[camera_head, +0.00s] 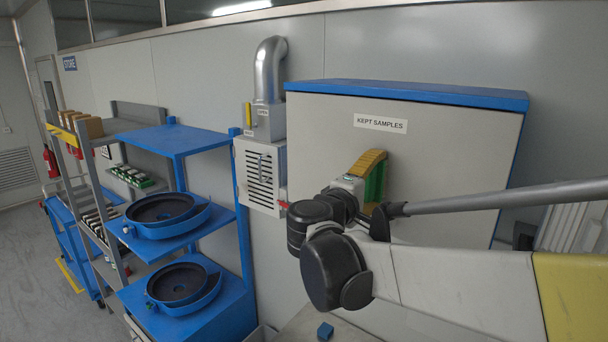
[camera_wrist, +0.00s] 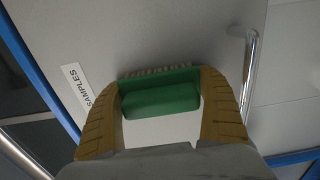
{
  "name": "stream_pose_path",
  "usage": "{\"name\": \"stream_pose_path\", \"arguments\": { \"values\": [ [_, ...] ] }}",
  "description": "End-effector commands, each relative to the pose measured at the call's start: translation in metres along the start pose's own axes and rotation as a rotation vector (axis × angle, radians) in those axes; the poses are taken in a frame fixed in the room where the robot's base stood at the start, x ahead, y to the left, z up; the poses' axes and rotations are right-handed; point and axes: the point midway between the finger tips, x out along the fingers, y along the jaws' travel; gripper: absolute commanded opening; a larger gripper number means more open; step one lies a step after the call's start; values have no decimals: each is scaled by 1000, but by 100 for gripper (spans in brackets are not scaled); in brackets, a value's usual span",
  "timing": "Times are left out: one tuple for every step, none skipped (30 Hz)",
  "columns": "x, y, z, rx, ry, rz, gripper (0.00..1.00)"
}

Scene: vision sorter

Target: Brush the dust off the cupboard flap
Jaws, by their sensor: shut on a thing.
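The cupboard (camera_head: 460,97) is grey with a blue top and a "KEPT SAMPLES" label (camera_head: 380,123) on its front flap (camera_head: 320,140). The flap (camera_wrist: 205,35) also fills most of the wrist view, with part of the label at left and a bright metal bar handle (camera_wrist: 249,75) at right. My gripper (camera_head: 372,185) has its yellow fingers shut on a green brush (camera_wrist: 160,100) in front of the flap, below the label. The brush's pale bristles (camera_wrist: 155,72) point at the flap. I cannot tell whether they touch it. I cannot make out any dust.
My arm hides the flap's lower right part in the head view. A vent box (camera_head: 261,175) with a metal pipe (camera_head: 268,70) is on the wall just left of the cupboard. Blue shelves (camera_head: 180,140) with round feeders stand further left. A small blue block (camera_head: 325,331) lies below.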

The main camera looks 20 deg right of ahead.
Motion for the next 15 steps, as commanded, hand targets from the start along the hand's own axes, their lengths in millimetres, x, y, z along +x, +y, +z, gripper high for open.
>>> {"name": "stream_pose_path", "arguments": {
  "values": [
    [0,1,6,0,-2,0,54],
    [0,1,9,0,-2,0,54],
    [0,1,13,0,-3,0,54],
    [-1,1,16,0,-3,0,54],
    [-1,1,19,0,-4,0,54],
    [-1,1,21,0,-3,0,54],
    [-1,1,22,0,-3,0,54],
    [-1,1,23,0,-2,0,54],
    [-1,0,24,0,-2,0,54],
    [-1,0,24,0,-1,0,54],
    [-1,0,25,0,-1,0,54],
    [-1,0,27,0,-1,0,54],
    [-1,1,28,0,-1,0,54],
    [-1,1,31,0,-2,0,54],
    [0,1,34,0,-2,0,54]
  ]
}}
